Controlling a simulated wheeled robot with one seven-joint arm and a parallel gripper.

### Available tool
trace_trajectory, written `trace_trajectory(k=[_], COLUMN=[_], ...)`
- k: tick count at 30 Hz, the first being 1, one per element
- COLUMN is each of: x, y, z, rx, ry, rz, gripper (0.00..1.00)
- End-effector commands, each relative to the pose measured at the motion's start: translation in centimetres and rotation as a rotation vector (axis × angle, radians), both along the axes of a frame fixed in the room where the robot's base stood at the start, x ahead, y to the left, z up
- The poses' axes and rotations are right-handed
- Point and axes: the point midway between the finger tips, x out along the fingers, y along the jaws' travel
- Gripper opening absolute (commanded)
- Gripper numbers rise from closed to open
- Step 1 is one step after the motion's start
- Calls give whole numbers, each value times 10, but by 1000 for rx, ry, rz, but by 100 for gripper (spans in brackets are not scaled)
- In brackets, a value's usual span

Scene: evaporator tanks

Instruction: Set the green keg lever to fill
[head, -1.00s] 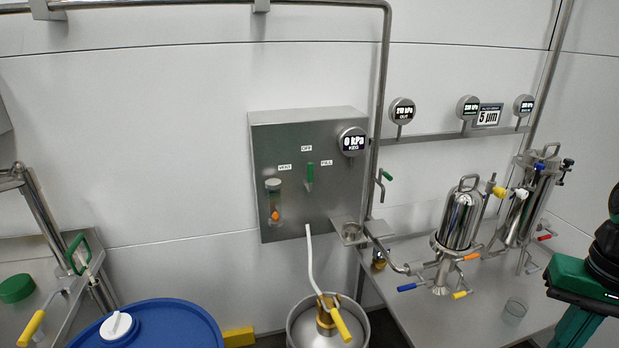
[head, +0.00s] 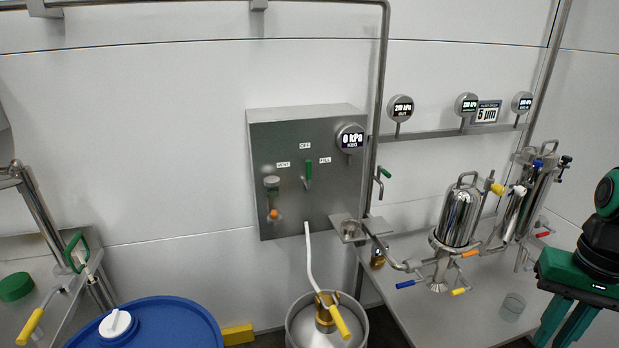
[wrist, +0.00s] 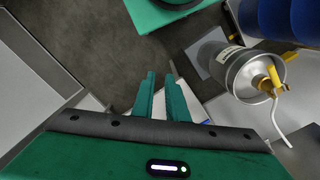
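The green keg lever (head: 308,170) is on the front of a grey steel panel (head: 300,218) on the wall in the head view. Its green handle points straight up toward the OFF label (head: 305,146). VENT (head: 283,164) is printed to its left and FILL (head: 325,160) to its right. My gripper (head: 562,338) is at the lower right of the head view, far from the lever. In the wrist view its two green fingers (wrist: 161,85) are apart with nothing between them. The lever is not visible in the wrist view.
A keg gauge (head: 350,138) reads 0 kPa. Below the panel stands a steel keg (head: 358,325) with a white hose (head: 310,255). A blue drum (head: 170,325) is left of it. A steel table (head: 420,310) with filter housings (head: 459,217) lies between my gripper and the panel.

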Motion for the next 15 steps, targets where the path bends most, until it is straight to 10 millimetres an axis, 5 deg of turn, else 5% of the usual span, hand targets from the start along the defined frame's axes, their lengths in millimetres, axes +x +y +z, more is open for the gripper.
trace_trajectory(k=[2,5,10,15], x=[-4,26,119,216], y=[0,-2,12,54], z=[4,0,-9,-10], rx=[-7,-33,-92,-127], ry=[-30,-86,-279,-514], rz=[20,94,314,531], gripper=[32,32,32,32])
